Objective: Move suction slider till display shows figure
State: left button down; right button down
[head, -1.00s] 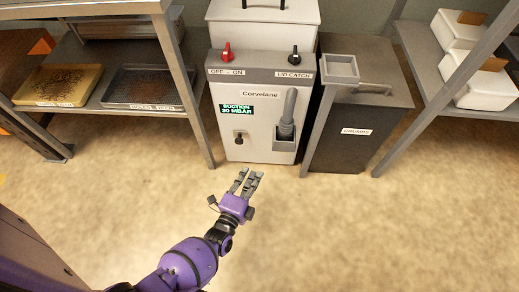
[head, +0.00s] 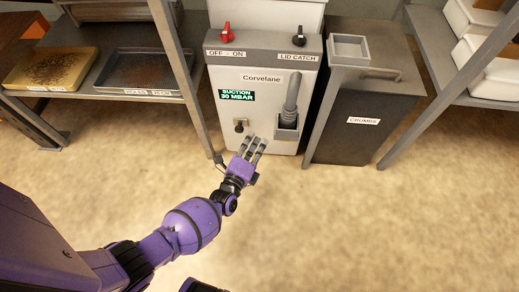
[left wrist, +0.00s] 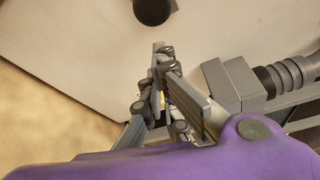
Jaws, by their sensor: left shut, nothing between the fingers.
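The Corvelane machine (head: 262,118) stands ahead with a dark display (head: 236,96) reading "SUCTION 30 MBAR" in green. Below the display is the suction slider (head: 240,126), a small dark knob on a pale plate. My left gripper (head: 255,143) is shut and empty, low in front of the machine, just below and right of the slider. In the left wrist view, the gripper fingers (left wrist: 164,82) are close to the machine's pale front, and a dark round knob (left wrist: 152,9), likely the slider, shows at the top edge, apart from them. My right gripper is out of view.
A grey hose nozzle (head: 291,95) sits in a holder (head: 287,131) right of the slider, close to my left fingers. A red OFF-ON switch (head: 226,32) and a black lid-catch knob (head: 298,35) are on top. The crumbs bin (head: 350,130) stands at right.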

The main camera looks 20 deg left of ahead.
aim_at(240, 126)
pick_arm(q)
jog(key=shift+s+a+r, duration=0.15)
jog(key=shift+a+r, duration=0.25)
jog(key=shift+a, duration=0.25)
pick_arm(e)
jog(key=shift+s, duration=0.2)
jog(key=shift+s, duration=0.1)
pick_arm(q)
jog(key=shift+s+a+r+p, duration=0.1)
jog(key=shift+s+a+p, duration=0.1)
jog(key=shift+a+p, duration=0.3)
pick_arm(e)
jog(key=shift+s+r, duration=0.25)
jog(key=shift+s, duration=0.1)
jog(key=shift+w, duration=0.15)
